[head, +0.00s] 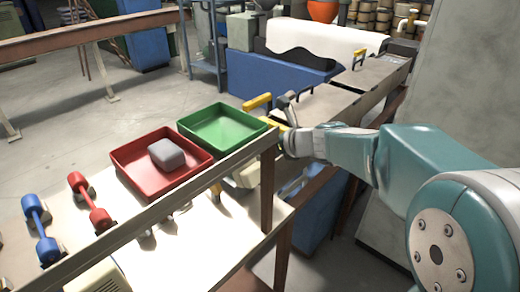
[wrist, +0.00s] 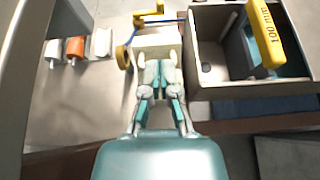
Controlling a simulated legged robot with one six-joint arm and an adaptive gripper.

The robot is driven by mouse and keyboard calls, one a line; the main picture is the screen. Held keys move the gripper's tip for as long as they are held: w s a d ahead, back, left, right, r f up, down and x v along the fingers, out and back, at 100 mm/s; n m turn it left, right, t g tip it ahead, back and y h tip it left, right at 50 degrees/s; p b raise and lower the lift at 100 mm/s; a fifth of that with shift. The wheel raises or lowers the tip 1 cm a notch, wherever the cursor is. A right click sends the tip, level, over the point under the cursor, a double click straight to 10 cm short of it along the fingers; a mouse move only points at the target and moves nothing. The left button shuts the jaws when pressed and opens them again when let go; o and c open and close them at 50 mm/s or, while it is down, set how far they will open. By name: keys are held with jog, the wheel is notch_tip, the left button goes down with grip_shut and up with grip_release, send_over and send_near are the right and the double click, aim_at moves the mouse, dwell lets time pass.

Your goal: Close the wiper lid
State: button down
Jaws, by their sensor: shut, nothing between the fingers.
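A metal box (wrist: 203,82) stands open to the right of my gripper in the wrist view, with a dark hole and a blue part inside. My gripper, also in the wrist view (wrist: 157,72), is shut and empty, beside the box and in front of a pale block. My arm hides part of the box in the head view.
A green tray (head: 222,127) and a red tray (head: 160,192) with a grey block (head: 166,153) stand on the table to the left.

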jog(key=s+d+m+y, duration=0.1)
jog(key=s+d+m, duration=0.4)
jog(key=m, duration=0.3)
jog(key=m+t+y, duration=0.1)
jog(key=m+t, duration=0.1)
jog(key=m, duration=0.8)
send_over(249, 168)
jog(key=f+v, duration=0.1)
jog(key=v, duration=0.3)
notch_tip(249, 168, down, 7)
